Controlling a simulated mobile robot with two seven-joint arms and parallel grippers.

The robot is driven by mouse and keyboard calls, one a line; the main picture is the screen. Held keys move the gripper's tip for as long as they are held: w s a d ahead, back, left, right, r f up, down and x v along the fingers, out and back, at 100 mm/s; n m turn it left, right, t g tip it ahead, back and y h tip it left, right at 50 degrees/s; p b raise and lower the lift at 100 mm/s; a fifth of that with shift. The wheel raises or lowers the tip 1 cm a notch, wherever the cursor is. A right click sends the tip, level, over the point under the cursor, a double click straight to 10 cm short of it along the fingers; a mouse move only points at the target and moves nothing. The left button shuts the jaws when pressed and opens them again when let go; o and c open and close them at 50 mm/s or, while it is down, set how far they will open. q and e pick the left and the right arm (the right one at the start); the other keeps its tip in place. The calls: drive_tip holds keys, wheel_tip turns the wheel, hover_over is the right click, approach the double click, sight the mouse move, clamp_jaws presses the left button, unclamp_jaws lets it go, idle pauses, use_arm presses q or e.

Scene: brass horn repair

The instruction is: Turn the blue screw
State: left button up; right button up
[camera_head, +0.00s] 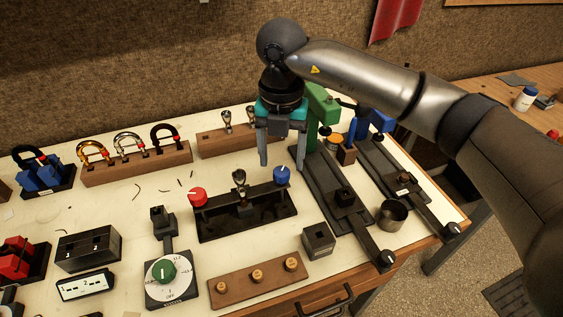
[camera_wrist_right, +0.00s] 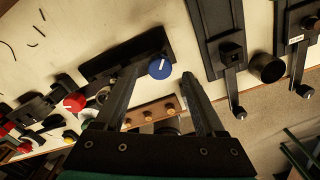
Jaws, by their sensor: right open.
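The blue screw (camera_head: 282,175) is a round blue knob with a white line, at the right end of a black fixture (camera_head: 245,222). A red knob (camera_head: 198,196) sits at the fixture's left end, with a small metal part (camera_head: 239,178) between them. My right gripper (camera_head: 282,160) is open and points down, above and close to the blue screw. In the right wrist view the blue screw (camera_wrist_right: 160,67) shows between and beyond the two fingers (camera_wrist_right: 160,78), and the fingers appear clear of it. My left gripper is not in view.
A green-headed black clamp device (camera_head: 325,180) stands just right of the blue screw. A wooden rack (camera_head: 228,138) lies behind. A metal cup (camera_head: 392,215), a small black block (camera_head: 318,240), a wooden block with pegs (camera_head: 258,279) and a green dial box (camera_head: 170,282) stand nearer the front.

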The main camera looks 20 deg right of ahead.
sight(282, 172)
wheel_tip(282, 172, up, 13)
drive_tip(key=p, duration=0.1)
drive_tip(key=shift+f, duration=0.2)
drive_tip(key=shift+s, duration=0.15)
